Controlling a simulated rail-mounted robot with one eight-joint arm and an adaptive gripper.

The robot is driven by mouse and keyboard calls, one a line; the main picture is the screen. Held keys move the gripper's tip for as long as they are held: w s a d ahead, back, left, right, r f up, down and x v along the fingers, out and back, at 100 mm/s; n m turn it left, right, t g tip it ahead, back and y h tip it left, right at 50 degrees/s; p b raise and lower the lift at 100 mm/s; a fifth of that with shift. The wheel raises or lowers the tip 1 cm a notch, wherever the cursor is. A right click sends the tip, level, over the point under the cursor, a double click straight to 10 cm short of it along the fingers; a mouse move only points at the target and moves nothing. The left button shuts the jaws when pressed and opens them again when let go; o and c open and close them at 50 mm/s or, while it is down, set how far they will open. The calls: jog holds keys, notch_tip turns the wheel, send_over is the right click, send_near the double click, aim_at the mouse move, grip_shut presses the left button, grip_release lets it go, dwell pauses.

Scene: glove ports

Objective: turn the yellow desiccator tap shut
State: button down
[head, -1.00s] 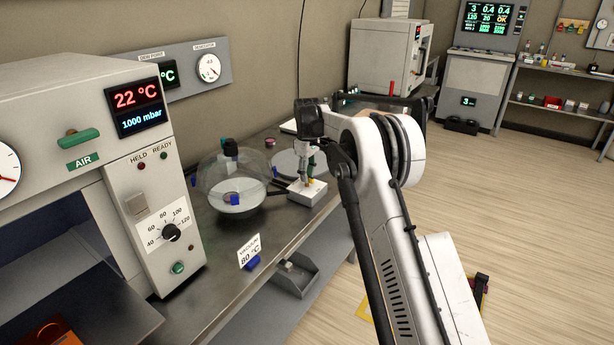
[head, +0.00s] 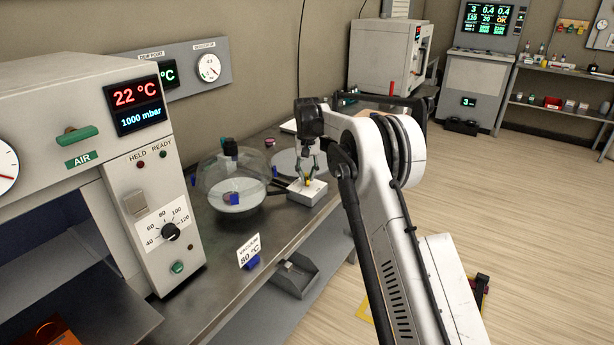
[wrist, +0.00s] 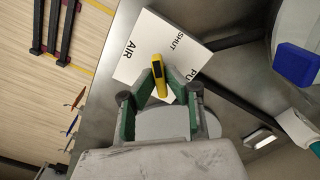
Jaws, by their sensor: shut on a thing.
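The yellow desiccator tap (wrist: 159,68) stands on a white block (wrist: 131,75) marked AIR, SHUT and a partly hidden word starting PU. In the wrist view its handle's far end points between AIR and SHUT. My gripper (wrist: 162,82) is shut on the tap, with one green finger on each side of the handle. In the head view the gripper (head: 309,179) comes down from above onto the yellow tap (head: 308,184) on the small white block (head: 309,194). The glass desiccator dome (head: 228,181) stands left of the block, joined by a dark tube.
The dark metal bench (head: 262,232) carries a VACUUM 80 °C sign (head: 249,250) and a round grey plate (head: 289,162) behind the block. The oven panel (head: 158,220) stands at left.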

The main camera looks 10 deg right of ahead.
aim_at(307, 176)
jog(key=m, duration=0.4)
jog(key=shift+m, duration=1.8)
jog(key=c, duration=1.8)
grip_release()
notch_tip(307, 176, up, 12)
